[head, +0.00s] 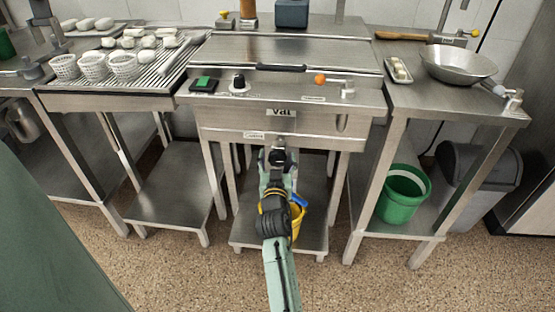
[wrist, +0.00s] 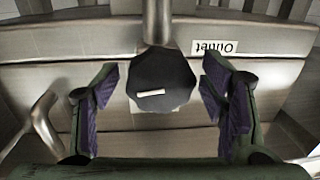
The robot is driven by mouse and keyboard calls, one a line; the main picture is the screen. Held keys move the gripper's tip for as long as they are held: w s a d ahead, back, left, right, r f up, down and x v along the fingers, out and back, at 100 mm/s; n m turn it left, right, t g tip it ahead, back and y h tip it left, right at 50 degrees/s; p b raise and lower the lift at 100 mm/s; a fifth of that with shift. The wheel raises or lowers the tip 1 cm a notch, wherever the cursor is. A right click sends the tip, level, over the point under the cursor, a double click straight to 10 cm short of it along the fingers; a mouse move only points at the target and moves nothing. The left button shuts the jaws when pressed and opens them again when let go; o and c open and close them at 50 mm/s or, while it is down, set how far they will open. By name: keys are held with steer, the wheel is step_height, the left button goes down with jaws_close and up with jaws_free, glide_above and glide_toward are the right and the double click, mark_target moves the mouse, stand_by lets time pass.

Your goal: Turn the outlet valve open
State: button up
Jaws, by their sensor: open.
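The outlet valve's dark, many-sided knob (wrist: 163,85) is in the middle of the wrist view, on a metal pipe (wrist: 157,22). A short pale bar mark lies nearly level across its face. A label reading "Outlet" (wrist: 214,47), upside down there, is beside the pipe; it also shows on the front of the steel vat (head: 254,135) in the head view. My gripper (wrist: 160,100) is open, one purple-padded finger on each side of the knob, with gaps showing on both sides. In the head view my gripper (head: 277,172) is below the vat's front, largely hiding the knob.
A curved metal pipe or handle (wrist: 42,120) is left of the fingers in the wrist view. A yellow bucket (head: 298,217) stands on the shelf under the vat, behind my arm.

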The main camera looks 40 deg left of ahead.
steer(key=shift+s, duration=0.1)
steer(key=v, duration=1.2)
steer(key=shift+m+t+h, duration=0.4)
steer(key=x, duration=1.1)
steer(key=shift+s+a+f+b, duration=0.25)
steer(key=shift+a+b, duration=0.05)
steer(key=shift+c, duration=0.6)
